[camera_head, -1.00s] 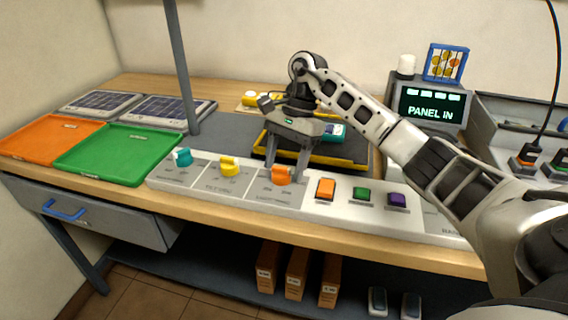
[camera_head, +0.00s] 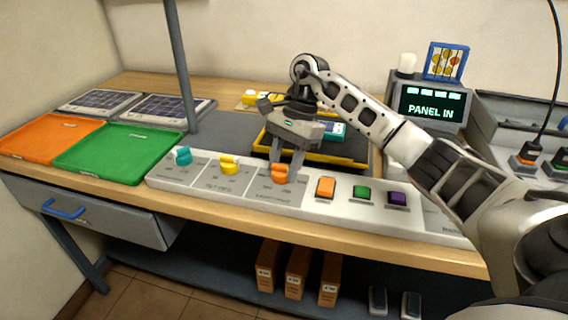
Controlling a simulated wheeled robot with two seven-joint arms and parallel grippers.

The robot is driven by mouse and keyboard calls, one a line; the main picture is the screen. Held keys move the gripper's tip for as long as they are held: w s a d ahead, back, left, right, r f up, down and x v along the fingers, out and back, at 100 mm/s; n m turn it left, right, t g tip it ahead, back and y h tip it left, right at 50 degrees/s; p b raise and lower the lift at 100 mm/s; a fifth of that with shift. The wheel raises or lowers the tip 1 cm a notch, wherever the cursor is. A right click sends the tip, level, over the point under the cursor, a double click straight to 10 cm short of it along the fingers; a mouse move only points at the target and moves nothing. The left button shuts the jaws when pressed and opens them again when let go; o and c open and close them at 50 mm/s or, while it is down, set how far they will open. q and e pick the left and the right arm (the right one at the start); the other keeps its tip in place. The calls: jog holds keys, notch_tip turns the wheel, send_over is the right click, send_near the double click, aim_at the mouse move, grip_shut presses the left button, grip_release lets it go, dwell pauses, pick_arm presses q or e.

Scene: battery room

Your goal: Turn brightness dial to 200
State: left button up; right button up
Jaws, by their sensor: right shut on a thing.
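The control panel (camera_head: 312,208) is a long white strip along the front of the bench. It carries a teal dial (camera_head: 183,155), a yellow dial (camera_head: 229,164) and an orange dial (camera_head: 280,174). The printed labels are too small to read surely, so I cannot tell which dial is for brightness. My right gripper (camera_head: 284,169) points down from above and is shut on the orange dial, its fingers on either side of the knob. The fingers hide part of the dial and its markings. My left gripper is out of view.
Orange (camera_head: 326,188), green (camera_head: 361,193) and purple (camera_head: 398,199) buttons sit right of the orange dial. A green tray (camera_head: 118,153) and an orange tray (camera_head: 45,137) lie left. A grey post (camera_head: 182,70) rises behind the panel. A screen (camera_head: 433,104) reads "PANEL IN".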

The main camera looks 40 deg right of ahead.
jog(key=m, duration=0.2)
jog(key=m+t+b, duration=0.1)
jog(key=m, duration=0.1)
jog(key=m+t, duration=0.1)
jog(key=shift+s+m+b, duration=0.25)
jog(key=shift+m+b, duration=0.05)
jog(key=shift+m, duration=0.1)
jog(key=m+t, duration=0.1)
jog(key=m, duration=0.1)
jog(key=m+t+b, duration=0.1)
jog(key=m, duration=0.1)
jog(key=shift+s+m+h, duration=0.1)
jog(key=shift+m+h, duration=0.2)
jog(key=shift+m, duration=0.1)
jog(key=o, duration=0.9)
jog(key=shift+o, duration=0.2)
jog(key=shift+r, duration=0.15)
jog(key=v, duration=1.5)
jog(key=shift+s+r, duration=0.2)
jog(key=shift+r, duration=0.2)
